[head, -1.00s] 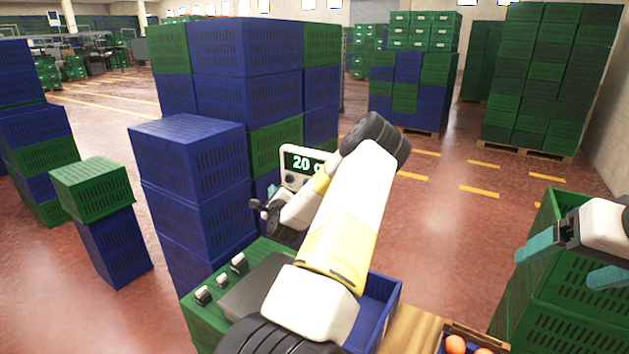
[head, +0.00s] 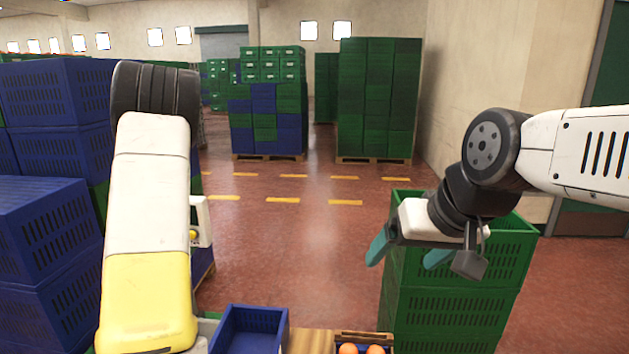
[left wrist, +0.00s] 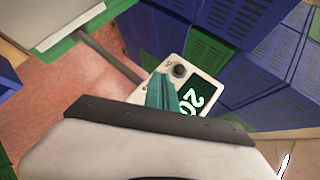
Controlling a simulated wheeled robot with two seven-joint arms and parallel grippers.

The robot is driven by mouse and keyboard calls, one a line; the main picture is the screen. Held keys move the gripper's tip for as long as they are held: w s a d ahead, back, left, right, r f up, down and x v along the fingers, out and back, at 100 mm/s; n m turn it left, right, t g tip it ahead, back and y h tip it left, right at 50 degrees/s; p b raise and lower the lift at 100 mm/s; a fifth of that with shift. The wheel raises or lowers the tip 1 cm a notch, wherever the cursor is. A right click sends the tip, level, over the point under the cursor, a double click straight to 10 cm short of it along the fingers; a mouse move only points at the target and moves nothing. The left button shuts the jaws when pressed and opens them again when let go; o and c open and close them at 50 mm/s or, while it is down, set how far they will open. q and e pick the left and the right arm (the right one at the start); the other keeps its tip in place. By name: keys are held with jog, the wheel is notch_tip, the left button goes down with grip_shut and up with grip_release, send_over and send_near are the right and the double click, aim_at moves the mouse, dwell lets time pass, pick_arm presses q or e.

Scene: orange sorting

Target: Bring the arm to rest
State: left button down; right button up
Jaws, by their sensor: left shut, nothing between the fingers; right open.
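My left arm rises at the left of the head view, white and yellow with a dark wheel-like joint at its top. Its gripper is hidden there. In the left wrist view my left gripper (left wrist: 165,93) has its teal fingers together with nothing between them. It is in front of the scale display (left wrist: 192,92), which reads 20 in green; whether they touch I cannot tell. My right gripper (head: 408,250) is open and empty, its teal fingers apart, over or in front of the green crate stack (head: 450,300) at the right.
An empty blue crate (head: 248,330) stands at the front, left of a wooden surface (head: 312,341). Oranges (head: 348,349) lie in a container at the bottom edge. Blue crates (head: 45,230) are stacked at the left. Red floor (head: 290,245) is open in the middle.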

pick_arm(q)
jog(key=s+d+r+n+h, duration=0.2)
jog(key=s+d+r, duration=0.15)
jog(key=d, duration=0.35)
jog(key=s+d+r+n+h, duration=0.1)
jog(key=s+d+r+h, duration=0.15)
jog(key=d+r, duration=0.35)
jog(key=s+d+r+n+h, duration=0.2)
jog(key=s+d+r+h, duration=0.1)
jog(key=d, duration=0.5)
jog(key=s+d+r+g, duration=0.1)
jog(key=s+d+r, duration=0.1)
jog(key=s, duration=0.5)
jog(key=s+d+r+n+g+h, duration=0.1)
jog(key=s+d+r, duration=0.1)
jog(key=s+d, duration=0.3)
jog(key=s+d+r+g+h, duration=0.1)
jog(key=s+d+r, duration=0.1)
jog(key=s, duration=0.6)
jog(key=shift+s+d+n, duration=0.4)
jog(key=shift+d, duration=0.45)
jog(key=shift+a, duration=0.1)
